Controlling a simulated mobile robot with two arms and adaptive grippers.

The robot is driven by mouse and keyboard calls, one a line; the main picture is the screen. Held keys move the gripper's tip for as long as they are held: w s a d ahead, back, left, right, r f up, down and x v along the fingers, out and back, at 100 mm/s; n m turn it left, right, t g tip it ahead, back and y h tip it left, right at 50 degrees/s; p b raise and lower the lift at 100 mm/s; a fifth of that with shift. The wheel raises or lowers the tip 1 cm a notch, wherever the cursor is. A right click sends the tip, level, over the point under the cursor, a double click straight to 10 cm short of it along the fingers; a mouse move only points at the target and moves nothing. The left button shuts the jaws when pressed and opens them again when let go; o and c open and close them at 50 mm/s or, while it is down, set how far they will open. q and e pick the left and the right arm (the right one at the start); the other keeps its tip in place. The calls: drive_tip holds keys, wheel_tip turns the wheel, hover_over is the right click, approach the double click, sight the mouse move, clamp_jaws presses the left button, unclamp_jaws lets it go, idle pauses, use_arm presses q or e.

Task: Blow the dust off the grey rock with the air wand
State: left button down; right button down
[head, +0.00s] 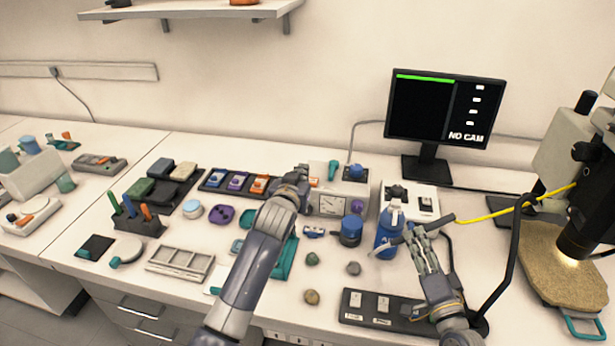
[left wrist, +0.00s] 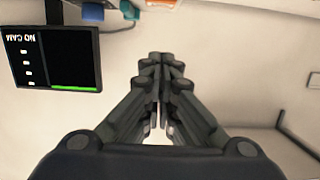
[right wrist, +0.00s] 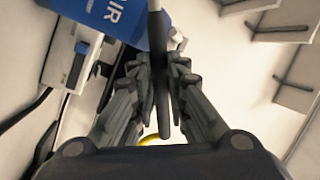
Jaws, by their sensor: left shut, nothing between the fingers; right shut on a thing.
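The grey rock (head: 353,268) lies on the bench left of my right forearm, with a greenish rock (head: 312,259) and a brownish rock (head: 311,297) to its left. My right gripper (head: 412,232) is shut on the air wand (head: 440,223), a dark rod with a yellow hose (head: 490,214). The wand also shows between the fingers in the right wrist view (right wrist: 160,85). Its thin tip points left, above and right of the grey rock; their exact gap is unclear. My left gripper (head: 303,172) is shut and empty, raised near the back of the bench. Dust cannot be made out.
A blue bottle marked AIR (head: 386,240) stands just behind the wand. A dark blue jar (head: 350,232) and a box with a dial (head: 332,205) stand behind the rocks. A dark switch panel (head: 372,308) lies in front. The microscope (head: 590,200) and its black cable are at right.

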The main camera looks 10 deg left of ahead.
use_arm(q)
drive_tip(key=w+f, duration=0.1)
drive_tip(key=w, duration=0.1)
drive_tip(key=w+f, duration=0.1)
drive_tip(key=w, duration=0.2)
drive_tip(key=w+f, duration=0.2)
drive_tip(key=shift+w, duration=0.3)
drive_tip(key=shift+f, duration=0.95)
